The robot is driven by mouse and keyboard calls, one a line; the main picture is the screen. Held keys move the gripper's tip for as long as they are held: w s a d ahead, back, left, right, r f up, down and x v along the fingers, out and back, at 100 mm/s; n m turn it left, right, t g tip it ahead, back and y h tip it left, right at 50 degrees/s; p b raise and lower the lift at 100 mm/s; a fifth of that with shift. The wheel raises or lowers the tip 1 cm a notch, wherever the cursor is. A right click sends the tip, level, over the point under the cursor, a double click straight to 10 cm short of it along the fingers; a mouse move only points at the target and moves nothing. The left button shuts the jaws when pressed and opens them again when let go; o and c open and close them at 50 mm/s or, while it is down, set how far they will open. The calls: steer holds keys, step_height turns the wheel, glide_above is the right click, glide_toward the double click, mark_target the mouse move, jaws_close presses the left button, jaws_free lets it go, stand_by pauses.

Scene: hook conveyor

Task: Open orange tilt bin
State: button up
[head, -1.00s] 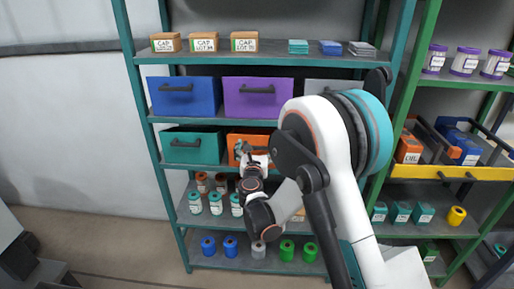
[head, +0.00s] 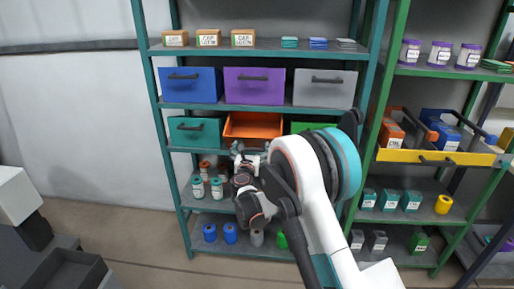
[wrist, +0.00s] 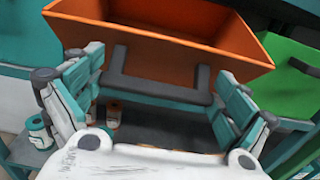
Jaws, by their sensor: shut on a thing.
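The orange tilt bin (head: 253,125) is in the middle of the lower bin row on the teal shelf. It is tilted forward, and its open top and inside show in the head view. In the wrist view the orange bin (wrist: 170,18) fills the upper middle, with its dark handle (wrist: 160,88) below the rim. My gripper (head: 246,150) is in front of and below the bin. In the wrist view the fingers of my gripper (wrist: 150,75) are on both sides of the handle and shut on it. My arm partly hides the bin's lower front in the head view.
A teal bin (head: 195,130) is left of the orange bin; a green bin (head: 311,126) is right, partly behind my arm. Blue (head: 190,88), purple (head: 259,88) and grey (head: 324,90) bins stand above. Bottles (head: 198,188) stand on the shelf below.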

steer(key=shift+t, duration=0.7)
steer(key=shift+s+f+b, duration=0.5)
steer(key=shift+f+b, duration=0.15)
steer(key=shift+f, duration=0.25)
steer(key=shift+s+f+b, duration=0.45)
steer(key=shift+f+b, duration=0.15)
steer(key=shift+f, duration=0.3)
steer(key=shift+s, duration=0.1)
steer(key=o, duration=1.2)
steer(key=shift+c, duration=0.2)
steer(key=s+f, duration=0.1)
steer(key=s, duration=1.1)
steer(key=shift+a+f, duration=0.25)
steer(key=shift+f, duration=0.1)
steer(key=shift+w, duration=0.1)
